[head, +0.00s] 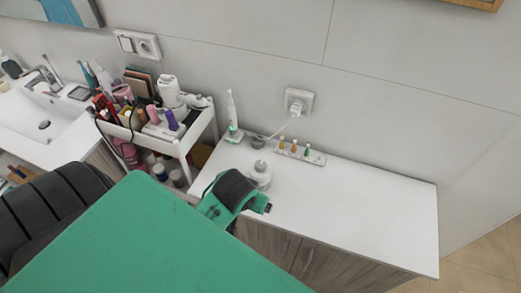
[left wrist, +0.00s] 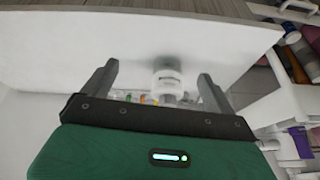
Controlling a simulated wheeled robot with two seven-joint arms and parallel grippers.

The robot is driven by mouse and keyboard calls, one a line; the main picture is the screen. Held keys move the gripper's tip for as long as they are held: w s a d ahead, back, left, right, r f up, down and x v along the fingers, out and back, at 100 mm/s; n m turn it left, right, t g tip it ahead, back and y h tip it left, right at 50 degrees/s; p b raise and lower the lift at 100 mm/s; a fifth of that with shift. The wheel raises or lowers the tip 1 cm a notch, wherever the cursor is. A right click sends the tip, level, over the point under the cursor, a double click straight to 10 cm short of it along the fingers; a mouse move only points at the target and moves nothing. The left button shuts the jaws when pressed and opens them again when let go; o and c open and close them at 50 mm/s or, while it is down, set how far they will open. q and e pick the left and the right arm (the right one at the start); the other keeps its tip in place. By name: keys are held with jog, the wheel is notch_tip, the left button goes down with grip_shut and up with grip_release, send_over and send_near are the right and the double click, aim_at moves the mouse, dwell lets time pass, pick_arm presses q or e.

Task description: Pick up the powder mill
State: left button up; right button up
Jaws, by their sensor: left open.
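The powder mill (head: 262,175) is a small white cylinder with a grey top, upright on the white cabinet top. In the left wrist view the white mill (left wrist: 167,82) shows between the two dark fingers of my left gripper (left wrist: 158,72), nearer the right finger. A gap shows on both sides, and the fingers are open and empty. In the head view my green and black left arm covers most of the gripper and the mill's lower front. My right gripper is not in view.
An electric toothbrush (head: 232,115) on its base and a small rack of colored bottles (head: 300,151) stand behind the mill. A cable runs to the wall socket (head: 298,103). A crowded cart (head: 200,126) stands left. The cabinet's right side (head: 370,210) is clear.

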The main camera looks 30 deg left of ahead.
aim_at(262, 169)
pick_arm(q)
jog(key=w+a+r+n+t+y, duration=0.1)
jog(key=w+a+r+n, duration=0.2)
jog(key=w, duration=0.5)
jog(key=p+x, duration=0.1)
jog(key=x, duration=0.2)
jog(key=p+x, duration=0.1)
jog(key=x, duration=0.2)
jog(key=shift+w, duration=0.4)
jog(key=shift+w+a+f, duration=0.1)
jog(key=shift+w+f, duration=0.05)
jog(key=shift+f, duration=0.2)
jog(key=shift+w+a+f, duration=0.1)
jog(key=shift+f, duration=0.1)
jog(key=p+x, duration=0.1)
jog(key=x, duration=0.1)
jog(key=p+x, duration=0.1)
jog(key=x, duration=0.1)
jog(key=shift+a+r+p, duration=0.1)
jog(key=shift+a+p, duration=0.25)
jog(key=shift+a, duration=0.05)
jog(key=shift+w+f, duration=0.15)
jog(key=shift+f, duration=0.3)
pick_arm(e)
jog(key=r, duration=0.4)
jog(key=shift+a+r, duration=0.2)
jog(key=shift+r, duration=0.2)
pick_arm(q)
jog(key=shift+c, duration=0.4)
